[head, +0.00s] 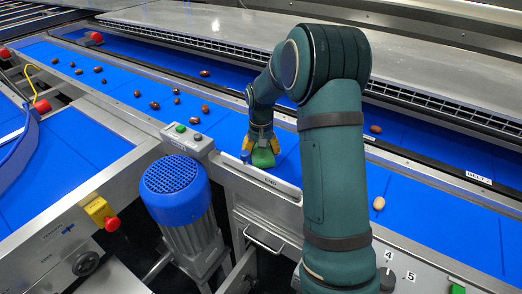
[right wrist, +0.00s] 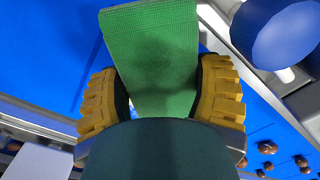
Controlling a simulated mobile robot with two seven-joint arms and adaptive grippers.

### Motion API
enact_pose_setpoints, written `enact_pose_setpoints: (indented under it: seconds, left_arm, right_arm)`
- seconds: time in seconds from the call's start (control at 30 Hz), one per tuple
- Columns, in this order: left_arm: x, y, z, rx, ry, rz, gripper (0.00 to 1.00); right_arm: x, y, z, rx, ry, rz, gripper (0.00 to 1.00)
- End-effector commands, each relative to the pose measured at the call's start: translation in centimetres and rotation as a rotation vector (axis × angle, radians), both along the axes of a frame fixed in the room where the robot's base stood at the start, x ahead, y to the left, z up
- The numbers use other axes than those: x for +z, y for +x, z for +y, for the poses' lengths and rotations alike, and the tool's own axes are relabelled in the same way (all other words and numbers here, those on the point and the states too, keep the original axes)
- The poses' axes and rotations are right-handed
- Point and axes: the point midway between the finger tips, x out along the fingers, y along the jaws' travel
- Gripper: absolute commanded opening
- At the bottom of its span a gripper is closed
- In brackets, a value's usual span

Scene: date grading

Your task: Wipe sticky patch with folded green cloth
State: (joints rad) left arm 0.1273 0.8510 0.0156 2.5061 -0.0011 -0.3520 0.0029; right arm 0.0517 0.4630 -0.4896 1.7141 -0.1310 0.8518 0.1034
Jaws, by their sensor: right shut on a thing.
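My right gripper (head: 262,143) is over the near edge of the blue belt (head: 225,122), reaching down from my right arm. It is shut on the folded green cloth (head: 263,158). In the right wrist view the cloth (right wrist: 152,55) hangs out between the two yellow fingers of the gripper (right wrist: 160,98). I cannot tell whether the cloth touches the belt. No sticky patch can be made out; the cloth and arm may hide it. My left gripper is not in view.
A blue motor (head: 175,189) and a button box (head: 187,137) stand at the near side. A metal rail (head: 262,181) borders the belt.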

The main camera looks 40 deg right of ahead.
Motion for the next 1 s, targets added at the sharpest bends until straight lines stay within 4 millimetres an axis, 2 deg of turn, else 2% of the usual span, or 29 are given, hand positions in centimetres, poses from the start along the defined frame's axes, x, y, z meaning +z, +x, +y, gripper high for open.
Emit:
enact_pose_setpoints:
  seconds: [0.83,1.0]
  left_arm:
    - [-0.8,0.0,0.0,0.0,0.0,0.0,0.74]
    - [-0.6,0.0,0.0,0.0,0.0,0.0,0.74]
  right_arm:
    - [-1.5,0.0,0.0,0.0,0.0,0.0,0.35]
    - [-1.3,0.2,-0.8,-0.001,0.0,-0.001,0.35]
